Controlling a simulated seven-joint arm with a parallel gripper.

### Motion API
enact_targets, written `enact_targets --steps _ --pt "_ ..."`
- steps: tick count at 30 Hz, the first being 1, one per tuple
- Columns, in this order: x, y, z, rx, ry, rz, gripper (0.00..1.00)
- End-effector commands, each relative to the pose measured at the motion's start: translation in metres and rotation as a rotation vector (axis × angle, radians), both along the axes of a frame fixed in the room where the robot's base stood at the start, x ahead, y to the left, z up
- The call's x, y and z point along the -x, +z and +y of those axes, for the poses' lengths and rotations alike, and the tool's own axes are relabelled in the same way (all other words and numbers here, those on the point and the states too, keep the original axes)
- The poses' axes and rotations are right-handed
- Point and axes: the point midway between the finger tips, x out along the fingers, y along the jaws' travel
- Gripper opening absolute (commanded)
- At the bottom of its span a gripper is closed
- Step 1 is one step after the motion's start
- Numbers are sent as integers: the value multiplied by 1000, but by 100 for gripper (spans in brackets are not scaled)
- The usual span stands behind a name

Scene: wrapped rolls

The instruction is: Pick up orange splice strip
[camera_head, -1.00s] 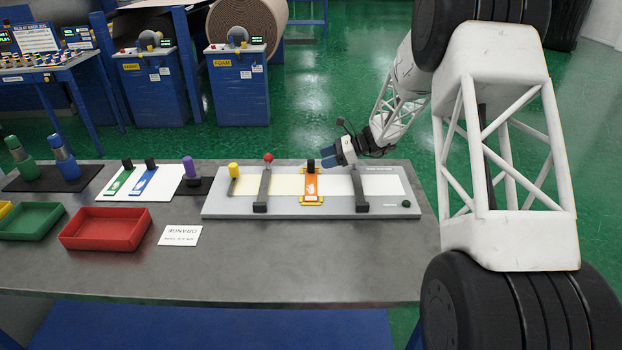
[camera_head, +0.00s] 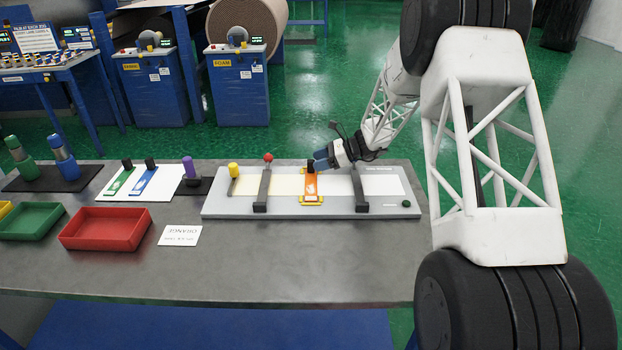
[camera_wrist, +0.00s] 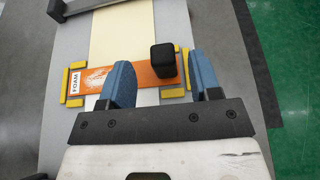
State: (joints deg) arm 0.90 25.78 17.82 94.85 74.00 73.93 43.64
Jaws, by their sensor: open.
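The orange splice strip (camera_head: 311,187) lies on the grey splicing board (camera_head: 228,206), across a pale web and between yellow end brackets. A black knob stands up at one end of the strip. The strip also shows in the wrist view (camera_wrist: 125,76), with a white FOAM label at its left end and the black knob (camera_wrist: 163,60) near its right end. My gripper (camera_wrist: 165,78) is open, with one blue finger to each side of the knob in the wrist view. In the head view my gripper (camera_head: 320,160) is beside the knob. I cannot tell whether the fingers touch it.
Dark clamp bars (camera_head: 263,190) cross the board on either side of the strip, one with a red ball. A yellow knob (camera_head: 233,170) stands on the board's left. Red (camera_head: 105,230) and green (camera_head: 30,222) trays sit left. The front of the table is clear.

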Motion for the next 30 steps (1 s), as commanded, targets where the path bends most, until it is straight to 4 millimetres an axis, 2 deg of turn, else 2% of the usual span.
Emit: enact_targets --steps 8,21,30 --pt "0 -1 2 0 0 0 57" --pt "-3 -16 41 0 0 -1 57" --pt "-3 -19 48 0 0 -1 57"
